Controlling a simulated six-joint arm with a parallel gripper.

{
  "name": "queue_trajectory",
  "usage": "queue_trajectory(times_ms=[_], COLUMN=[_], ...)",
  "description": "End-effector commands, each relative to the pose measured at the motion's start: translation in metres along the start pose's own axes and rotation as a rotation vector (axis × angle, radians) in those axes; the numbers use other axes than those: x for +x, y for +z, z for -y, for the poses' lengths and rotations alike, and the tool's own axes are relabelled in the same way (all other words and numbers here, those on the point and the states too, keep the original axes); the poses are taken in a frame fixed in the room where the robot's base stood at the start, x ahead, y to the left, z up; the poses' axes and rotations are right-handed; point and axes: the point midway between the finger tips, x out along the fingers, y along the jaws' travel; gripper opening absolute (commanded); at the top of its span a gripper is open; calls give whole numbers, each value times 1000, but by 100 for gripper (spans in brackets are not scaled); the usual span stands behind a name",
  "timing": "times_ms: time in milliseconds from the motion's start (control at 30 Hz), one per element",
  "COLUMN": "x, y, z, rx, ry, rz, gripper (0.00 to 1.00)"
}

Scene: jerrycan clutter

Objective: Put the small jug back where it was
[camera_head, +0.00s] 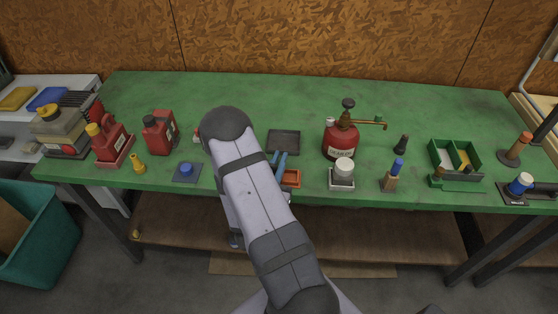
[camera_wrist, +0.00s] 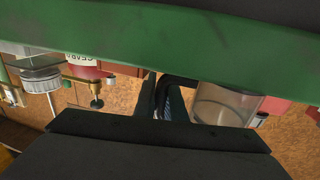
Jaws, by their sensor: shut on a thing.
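In the wrist view, whose picture is upside down, my gripper (camera_wrist: 165,95) is shut on the dark curved handle (camera_wrist: 182,84) of a small jug. The jug's see-through, pale body (camera_wrist: 226,104) hangs to the right of the fingers; part of it is hidden by the gripper's dark body. The green table (camera_wrist: 130,40) fills a band above it; I cannot tell whether the jug touches it. In the head view my arm hides the gripper and the jug. The green bench (camera_head: 400,100) shows an empty dark tray (camera_head: 284,142) just right of my arm.
Left are red cans (camera_head: 159,133), (camera_head: 112,144), a yellow funnel (camera_head: 138,164) and a blue-knobbed block (camera_head: 187,172).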

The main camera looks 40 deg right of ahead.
Motion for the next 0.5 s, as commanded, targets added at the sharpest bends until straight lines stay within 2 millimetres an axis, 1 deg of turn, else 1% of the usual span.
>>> queue_trajectory(times_ms=[33,67,100,500], x=[0,0,0,0], y=[2,1,1,-2], z=[0,0,0,0], rx=[0,0,0,0], ry=[0,0,0,0], rz=[0,0,0,0], gripper=[12,20,29,29])
